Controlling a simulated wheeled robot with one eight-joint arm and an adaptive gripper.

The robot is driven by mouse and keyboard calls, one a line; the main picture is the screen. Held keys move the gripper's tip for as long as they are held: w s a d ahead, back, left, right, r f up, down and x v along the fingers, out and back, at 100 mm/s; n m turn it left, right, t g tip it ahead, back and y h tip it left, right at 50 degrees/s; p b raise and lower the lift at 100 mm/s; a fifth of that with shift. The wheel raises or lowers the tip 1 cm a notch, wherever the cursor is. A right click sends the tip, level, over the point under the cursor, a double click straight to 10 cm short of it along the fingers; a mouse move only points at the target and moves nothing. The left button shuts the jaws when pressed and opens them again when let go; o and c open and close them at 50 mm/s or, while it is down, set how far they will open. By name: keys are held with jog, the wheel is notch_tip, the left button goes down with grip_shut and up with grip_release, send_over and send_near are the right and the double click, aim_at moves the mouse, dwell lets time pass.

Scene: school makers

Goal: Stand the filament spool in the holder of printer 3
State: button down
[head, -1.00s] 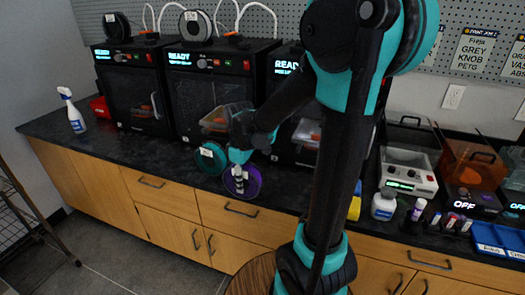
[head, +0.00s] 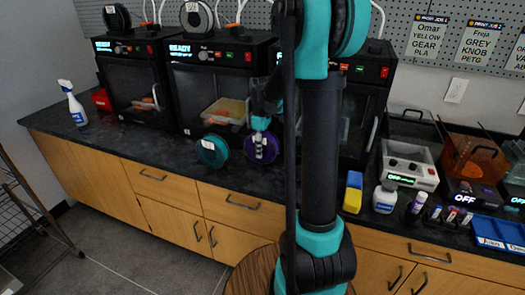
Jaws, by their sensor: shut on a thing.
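My gripper (head: 261,143) is shut on a purple filament spool (head: 272,153), holding it upright at the front of the counter, before the printers. Whether the spool touches the counter I cannot tell. A teal spool (head: 206,157) with a white label stands just to its left. Of the row of dark printers, the right one (head: 375,80) is largely hidden behind my arm; its top and any holder there are hidden too. The left printer (head: 130,85) and middle printer (head: 205,85) each carry a spool on top, one black (head: 117,17), one grey (head: 196,18).
A spray bottle (head: 76,108) and a red box (head: 101,99) are at the left. Right of my arm stand a yellow and blue block (head: 353,192), a white bottle (head: 384,198), a white device (head: 411,163) and a blue tray (head: 492,228).

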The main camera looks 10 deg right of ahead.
jog(key=shift+w+d+f, duration=0.25)
jog(key=shift+w+f, duration=0.15)
jog(key=shift+f, duration=0.35)
jog(key=shift+s+f, duration=0.1)
jog(key=c, duration=1.2)
grip_release()
